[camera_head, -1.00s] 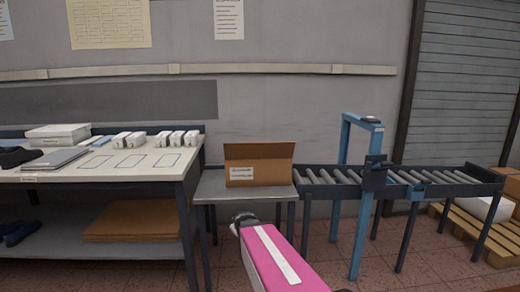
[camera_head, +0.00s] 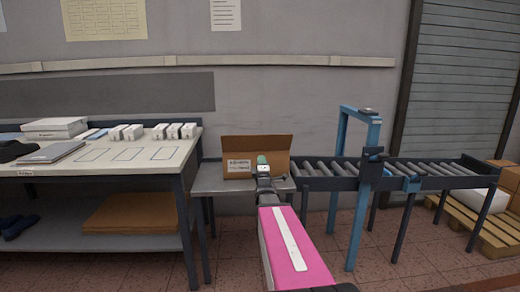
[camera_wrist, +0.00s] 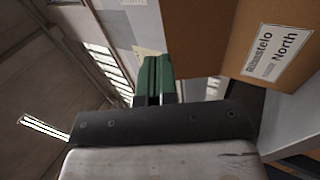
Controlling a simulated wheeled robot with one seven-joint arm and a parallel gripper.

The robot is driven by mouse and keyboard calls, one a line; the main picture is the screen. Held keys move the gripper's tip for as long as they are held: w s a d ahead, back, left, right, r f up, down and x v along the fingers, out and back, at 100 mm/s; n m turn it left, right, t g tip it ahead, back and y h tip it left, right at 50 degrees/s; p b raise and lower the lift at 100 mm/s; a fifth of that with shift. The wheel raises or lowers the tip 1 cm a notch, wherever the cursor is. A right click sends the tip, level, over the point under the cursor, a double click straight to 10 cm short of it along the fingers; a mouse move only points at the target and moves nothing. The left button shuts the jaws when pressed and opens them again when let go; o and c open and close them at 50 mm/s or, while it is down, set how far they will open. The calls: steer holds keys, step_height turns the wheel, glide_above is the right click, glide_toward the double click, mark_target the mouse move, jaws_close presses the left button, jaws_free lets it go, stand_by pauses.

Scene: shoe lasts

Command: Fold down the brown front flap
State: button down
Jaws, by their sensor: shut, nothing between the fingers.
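The brown cardboard box (camera_head: 278,165) stands on a small grey table between the workbench and the roller conveyor. A raised brown flap (camera_head: 238,147) shows along its top, and its labelled front faces me. My gripper (camera_head: 263,160) is in front of the box, its green fingertips over the box's front in the head view. In the wrist view my gripper (camera_wrist: 154,75) has its fingers together with nothing between them. There the box's labelled face (camera_wrist: 292,45) and a plain brown panel (camera_wrist: 205,38) are close to the right of the fingers. I cannot tell whether they touch.
The workbench (camera_head: 90,181) on the left holds white boxes, with flat cardboard (camera_head: 135,213) on its lower shelf. The roller conveyor (camera_head: 330,176) with a blue frame (camera_head: 343,170) starts right of the box. The small grey table (camera_head: 212,183) has little bare room around the box.

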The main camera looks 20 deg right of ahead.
mark_target(259, 139)
steer(key=x, duration=1.3)
steer(key=shift+w+r, duration=0.15)
steer(key=shift+w, duration=0.05)
